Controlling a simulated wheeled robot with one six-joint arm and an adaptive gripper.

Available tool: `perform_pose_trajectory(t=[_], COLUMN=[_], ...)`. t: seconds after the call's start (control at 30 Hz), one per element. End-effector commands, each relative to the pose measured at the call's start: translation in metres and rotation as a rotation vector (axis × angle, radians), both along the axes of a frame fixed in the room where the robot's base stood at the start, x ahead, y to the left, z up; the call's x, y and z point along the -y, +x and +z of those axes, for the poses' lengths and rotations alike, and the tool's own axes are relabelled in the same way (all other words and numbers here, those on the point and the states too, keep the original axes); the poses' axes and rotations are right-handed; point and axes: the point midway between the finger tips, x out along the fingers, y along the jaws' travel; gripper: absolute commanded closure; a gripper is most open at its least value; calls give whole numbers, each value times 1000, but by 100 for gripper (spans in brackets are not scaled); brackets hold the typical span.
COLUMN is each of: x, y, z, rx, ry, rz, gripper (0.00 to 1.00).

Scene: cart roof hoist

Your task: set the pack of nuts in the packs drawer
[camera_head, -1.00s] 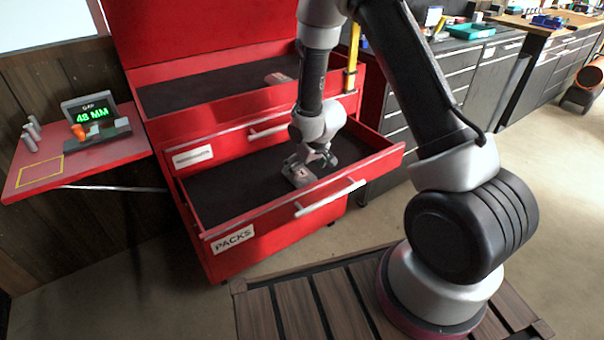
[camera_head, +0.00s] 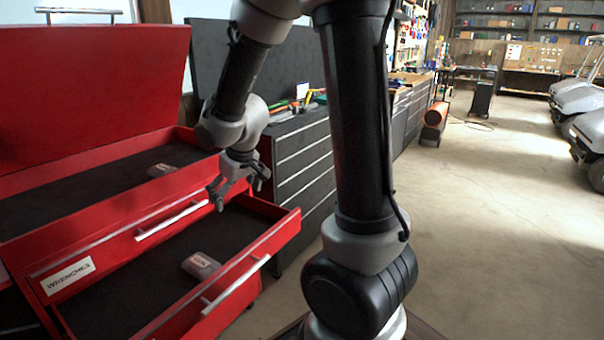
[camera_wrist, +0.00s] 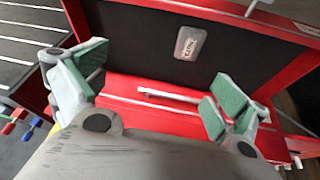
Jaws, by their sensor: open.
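My gripper (camera_head: 237,197) is open and empty above the far part of the drawer, behind and above the pack. Its two green-padded fingers (camera_wrist: 155,88) are spread wide in the wrist view.
Above is a red drawer front labelled WRENCHES (camera_head: 68,275). Another grey pack (camera_head: 162,170) lies in the top tray of the red chest. A dark cabinet (camera_head: 300,150) stands right of the chest. Open floor (camera_head: 490,200) extends to the right.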

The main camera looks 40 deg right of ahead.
Motion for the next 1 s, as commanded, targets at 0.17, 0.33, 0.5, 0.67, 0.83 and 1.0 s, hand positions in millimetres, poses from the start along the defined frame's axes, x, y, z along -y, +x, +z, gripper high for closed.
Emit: perform_pose_trajectory(t=[0.17,0.33,0.5,0.67,0.83,1.0], x=[34,49,50,49,49,49], y=[-76,-157,-213,-233,-235,-234], z=[77,117,130,132,132,132], rx=[8,-5,-17,-25,-27,-27], ry=[1,29,57,68,69,69], rz=[-88,-139,-155,-158,-157,-158], gripper=[3,3,3,3,3,3])
